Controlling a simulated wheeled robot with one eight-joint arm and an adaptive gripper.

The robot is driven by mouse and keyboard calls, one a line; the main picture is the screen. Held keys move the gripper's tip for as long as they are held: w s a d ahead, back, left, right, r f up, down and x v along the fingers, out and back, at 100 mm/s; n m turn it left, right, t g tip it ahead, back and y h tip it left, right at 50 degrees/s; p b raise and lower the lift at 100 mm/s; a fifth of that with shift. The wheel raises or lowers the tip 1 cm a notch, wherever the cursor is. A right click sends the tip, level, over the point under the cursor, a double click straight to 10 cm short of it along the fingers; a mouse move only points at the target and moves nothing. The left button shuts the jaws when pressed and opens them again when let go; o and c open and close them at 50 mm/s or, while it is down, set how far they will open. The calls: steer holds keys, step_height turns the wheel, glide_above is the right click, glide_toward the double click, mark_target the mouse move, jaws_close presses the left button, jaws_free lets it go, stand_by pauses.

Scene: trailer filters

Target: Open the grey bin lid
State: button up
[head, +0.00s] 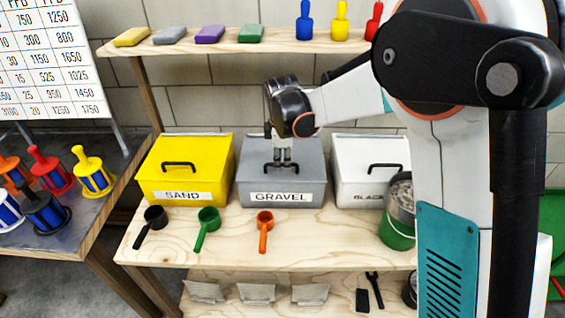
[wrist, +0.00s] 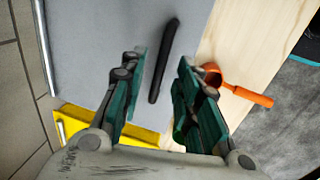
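The grey bin (head: 281,190) labelled GRAVEL stands on the wooden bench between a yellow and a white bin. Its sloped lid (head: 300,151) is closed, with a black handle (head: 281,167) on it. My gripper (head: 281,158) is above the lid, close to the handle, and partly covers it in the head view. In the wrist view the lid (wrist: 105,55) fills the left and middle, and the black handle (wrist: 164,60) lies in line with the gap between my spread fingers (wrist: 158,92). The fingers are open and empty. I cannot tell whether they touch the handle.
The yellow SAND bin (head: 186,185) is on the left and the white bin (head: 355,190) on the right. Black (head: 151,224), green (head: 206,228) and orange (head: 265,230) scoops lie in front. A green-banded bucket (head: 397,225) stands at right. A shelf (head: 230,45) runs above.

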steer(key=shift+w+f, duration=0.1)
steer(key=shift+f, duration=0.25)
steer(key=shift+c, duration=0.6)
jaws_close()
steer(key=shift+r, duration=0.1)
steer(key=w+r+g+p, duration=0.1)
steer(key=w+r+p, duration=0.3)
steer(key=r, duration=0.3)
steer(key=shift+r+p, duration=0.3)
steer(key=shift+p, duration=0.5)
steer(key=shift+d, duration=0.1)
